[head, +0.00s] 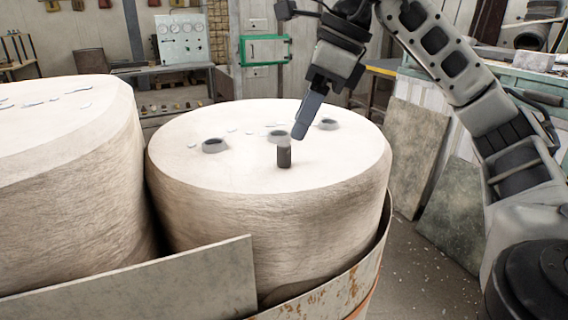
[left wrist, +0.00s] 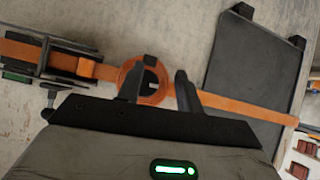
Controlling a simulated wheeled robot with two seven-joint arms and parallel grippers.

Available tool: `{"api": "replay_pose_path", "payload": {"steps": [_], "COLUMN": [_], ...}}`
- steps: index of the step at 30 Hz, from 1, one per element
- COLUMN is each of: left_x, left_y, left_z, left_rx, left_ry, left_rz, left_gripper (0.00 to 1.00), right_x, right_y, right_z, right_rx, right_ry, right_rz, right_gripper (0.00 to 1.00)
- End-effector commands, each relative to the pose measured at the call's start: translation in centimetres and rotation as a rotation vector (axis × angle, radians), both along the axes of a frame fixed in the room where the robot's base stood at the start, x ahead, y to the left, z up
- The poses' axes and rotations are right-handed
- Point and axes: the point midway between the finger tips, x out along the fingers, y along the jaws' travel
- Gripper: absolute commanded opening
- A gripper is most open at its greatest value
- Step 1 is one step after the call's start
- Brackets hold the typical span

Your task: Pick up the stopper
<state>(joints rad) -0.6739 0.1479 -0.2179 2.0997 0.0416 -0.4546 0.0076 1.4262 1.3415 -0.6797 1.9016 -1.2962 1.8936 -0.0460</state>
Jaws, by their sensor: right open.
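The stopper (head: 284,154), a small dark grey cylinder, stands upright on the pale round top of the near ladle (head: 200,177) in the head view. I cannot tell whether its foot sits in a hole. My right gripper (head: 299,134) points down just above it and slightly to its right, open and empty; its fingers overlap from this side. My left gripper (left wrist: 158,84) shows only in the left wrist view, its two dark fingers apart. An orange ring (left wrist: 128,72) shows behind and between them; nothing appears gripped.
Several grey collars with dark holes, such as one at the left (head: 215,146), stand on the ladle top near the stopper. A second large pale vessel (head: 70,190) is close at the left. A metal plate (head: 140,287) rises in front. A green-framed box (head: 265,50) is behind.

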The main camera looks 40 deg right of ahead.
Motion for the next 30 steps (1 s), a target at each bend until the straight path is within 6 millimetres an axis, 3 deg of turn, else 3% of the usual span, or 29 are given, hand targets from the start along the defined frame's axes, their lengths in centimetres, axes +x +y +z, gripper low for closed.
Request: {"api": "replay_pose_path", "payload": {"steps": [5,13,22,23,27,28,30], "left_x": [0.0,0.0,0.1,0.1,0.1,0.1,0.1], "left_y": [0.0,0.0,0.0,0.0,0.0,0.0,0.0], "left_z": [0.0,0.0,0.0,0.0,0.0,0.0,0.0], "left_rx": [-0.003,-0.003,-0.004,-0.004,-0.004,-0.004,-0.004], "left_ry": [0.0,-0.001,-0.002,-0.002,-0.002,-0.002,-0.002], "left_rz": [0.002,0.002,0.003,0.003,0.003,0.003,0.003], "left_gripper": [0.36,0.36,0.36,0.36,0.36,0.36,0.36], "right_x": [0.5,2.1,2.3,2.3,2.3,2.3,2.3], "right_y": [0.2,1.0,1.2,1.2,1.2,1.2,1.2], "right_z": [-1.0,-4.5,-5.0,-5.0,-5.0,-5.0,-5.0], "right_rx": [0.0,-0.002,0.001,0.001,0.001,0.001,0.001], "right_ry": [0.002,0.001,-0.001,-0.001,-0.001,-0.001,-0.001], "right_rz": [-0.001,0.001,0.0,0.0,0.0,0.0,0.0], "right_gripper": [0.47,0.47,0.47,0.44,0.05,0.0,0.0]}}
